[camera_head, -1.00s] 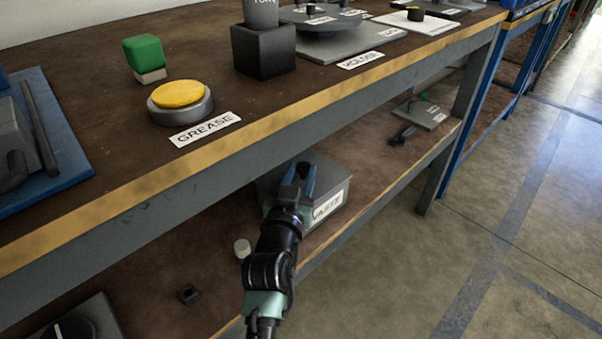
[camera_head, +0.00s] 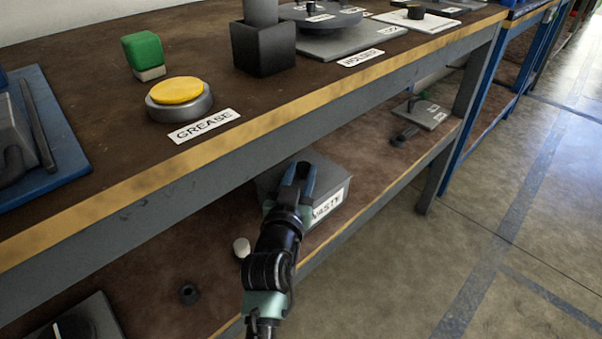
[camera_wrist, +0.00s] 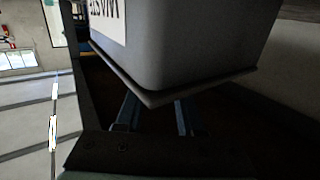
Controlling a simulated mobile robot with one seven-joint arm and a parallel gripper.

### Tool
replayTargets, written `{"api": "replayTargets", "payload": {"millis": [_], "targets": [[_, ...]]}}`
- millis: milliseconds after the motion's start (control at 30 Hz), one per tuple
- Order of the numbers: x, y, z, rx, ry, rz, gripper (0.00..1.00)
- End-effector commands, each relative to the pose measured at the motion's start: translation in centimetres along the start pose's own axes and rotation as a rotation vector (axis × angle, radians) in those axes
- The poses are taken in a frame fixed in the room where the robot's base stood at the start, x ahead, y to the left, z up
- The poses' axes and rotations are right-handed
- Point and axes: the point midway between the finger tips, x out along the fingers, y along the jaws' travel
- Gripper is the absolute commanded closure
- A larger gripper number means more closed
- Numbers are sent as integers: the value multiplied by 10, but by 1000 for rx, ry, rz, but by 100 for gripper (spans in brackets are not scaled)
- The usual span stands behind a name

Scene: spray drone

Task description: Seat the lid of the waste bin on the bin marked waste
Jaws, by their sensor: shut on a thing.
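The waste bin (camera_head: 343,198) is a grey box with a white WASTE label on the lower shelf. It fills the top of the wrist view (camera_wrist: 190,40), where it appears upside down. The grey lid (camera_head: 330,177) covers the bin's top, and its edge shows as a thin band in the wrist view (camera_wrist: 200,88). I cannot tell whether a small gap remains between lid and rim. My gripper (camera_head: 297,172) is over the lid, shut on it.
The upper bench edge (camera_head: 240,140) overhangs the shelf just behind my gripper. A small white cylinder (camera_head: 242,247) and a dark small part (camera_head: 189,293) lie on the shelf left of the bin. A grey plate (camera_head: 428,113) lies farther right. The floor in front is clear.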

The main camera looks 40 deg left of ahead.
Motion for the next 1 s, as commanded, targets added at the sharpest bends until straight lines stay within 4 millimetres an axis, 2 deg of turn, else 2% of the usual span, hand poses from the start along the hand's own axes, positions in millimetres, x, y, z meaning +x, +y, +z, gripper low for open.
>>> {"api": "replayTargets", "payload": {"millis": [33, 200, 233, 533, 667, 767, 1000], "targets": [[0, 0, -1, 0, 2, 0, 61], [0, 0, -1, 0, 1, 0, 31], [0, 0, 0, 0, 1, 0, 28], [-1, 0, 0, 0, -1, 0, 28], [-10, 0, 0, -1, -3, -1, 28], [-23, 0, -1, -2, -3, -1, 28], [-70, 0, -1, -1, -3, -1, 28]]}}
